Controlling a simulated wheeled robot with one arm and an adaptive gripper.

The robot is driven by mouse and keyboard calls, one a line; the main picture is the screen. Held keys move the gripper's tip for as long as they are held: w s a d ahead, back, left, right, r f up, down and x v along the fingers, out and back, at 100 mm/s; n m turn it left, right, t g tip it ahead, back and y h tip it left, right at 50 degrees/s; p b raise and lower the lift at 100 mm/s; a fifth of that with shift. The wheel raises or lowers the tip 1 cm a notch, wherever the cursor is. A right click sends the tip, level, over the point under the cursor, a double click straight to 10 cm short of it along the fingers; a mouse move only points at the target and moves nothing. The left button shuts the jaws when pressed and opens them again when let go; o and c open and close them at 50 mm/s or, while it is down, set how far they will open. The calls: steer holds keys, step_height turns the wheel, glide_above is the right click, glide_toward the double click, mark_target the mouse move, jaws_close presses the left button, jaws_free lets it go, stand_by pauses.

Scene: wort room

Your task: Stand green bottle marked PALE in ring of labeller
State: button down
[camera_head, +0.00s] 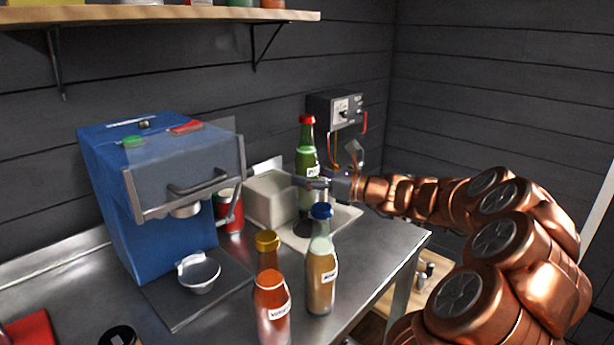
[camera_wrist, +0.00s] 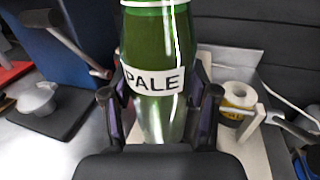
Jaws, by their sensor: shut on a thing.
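The green bottle marked PALE (camera_head: 307,150) has a red cap and is upright at the back of the bench. Its label faces me in the wrist view (camera_wrist: 152,80). My gripper (camera_head: 320,183) is shut on it, with one finger on each side of the glass in the wrist view (camera_wrist: 160,97). The bottle is over a pale plate (camera_head: 342,217) beside a whitish block (camera_head: 270,196); I cannot tell whether its base touches the plate. A blue machine (camera_head: 155,215) stands to the left, with a pale ring-shaped cup (camera_head: 199,273) on its dark base. I cannot tell which device is the labeller.
An orange bottle with a yellow cap (camera_head: 271,295) and an amber bottle with a blue cap (camera_head: 321,270) stand in front. A roll (camera_wrist: 238,98) is right of the bottle. A wall box (camera_head: 338,108) hangs behind.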

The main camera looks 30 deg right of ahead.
mark_target(308, 202)
steer(key=shift+f+b, duration=2.15)
steer(key=shift+b, duration=0.05)
steer(key=shift+s+f+p, duration=0.1)
steer(key=shift+f+p, duration=0.3)
steer(key=shift+p, duration=0.25)
steer(key=shift+f, duration=1)
stand_by(0.7)
steer(key=shift+c, duration=1.1)
jaws_free()
steer(key=v, duration=1.2)
steer(key=shift+d, duration=0.1)
